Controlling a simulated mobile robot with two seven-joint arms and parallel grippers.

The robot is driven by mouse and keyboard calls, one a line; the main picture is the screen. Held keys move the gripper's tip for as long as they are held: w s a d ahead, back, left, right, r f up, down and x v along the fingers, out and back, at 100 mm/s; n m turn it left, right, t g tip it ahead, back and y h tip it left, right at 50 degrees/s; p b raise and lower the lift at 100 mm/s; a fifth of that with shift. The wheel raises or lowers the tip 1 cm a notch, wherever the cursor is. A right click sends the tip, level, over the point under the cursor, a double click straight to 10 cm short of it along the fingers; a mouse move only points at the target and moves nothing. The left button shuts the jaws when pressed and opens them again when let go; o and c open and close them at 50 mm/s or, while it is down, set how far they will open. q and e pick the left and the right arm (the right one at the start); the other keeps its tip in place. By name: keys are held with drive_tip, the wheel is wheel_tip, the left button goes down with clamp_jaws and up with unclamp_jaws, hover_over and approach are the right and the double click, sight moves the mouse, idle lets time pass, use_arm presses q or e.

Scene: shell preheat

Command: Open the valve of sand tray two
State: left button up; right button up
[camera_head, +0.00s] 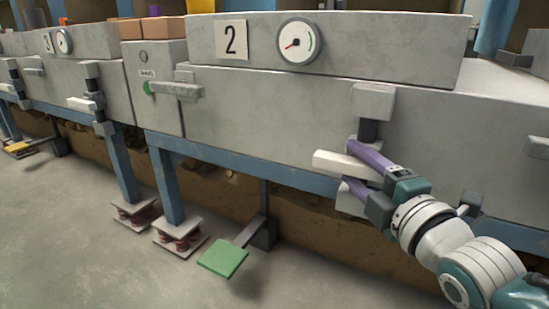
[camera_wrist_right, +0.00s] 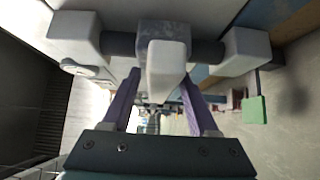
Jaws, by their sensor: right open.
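Sand tray two (camera_head: 270,105) is the long grey box behind the "2" plate (camera_head: 231,39). Its round gauge (camera_head: 300,43) has a red needle pointing lower left, away from the green arc. On its front, at right, is the valve: a dark vertical pipe (camera_head: 368,131) between grey blocks, with a pale lever (camera_head: 333,163) pointing left. My right gripper (camera_head: 349,163) is open with its purple fingers at the lever, one above and one below. In the wrist view the lever (camera_wrist_right: 166,72) stands between the fingers of the right gripper (camera_wrist_right: 160,86); contact cannot be told. My left gripper is not in view.
Tray three (camera_head: 85,45) with its own gauge stands at left. A green pedal (camera_head: 222,258) sticks out low below tray two. The floor at lower left is clear.

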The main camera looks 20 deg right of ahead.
drive_tip(key=shift+c, duration=0.4)
clamp_jaws()
idle(0.9)
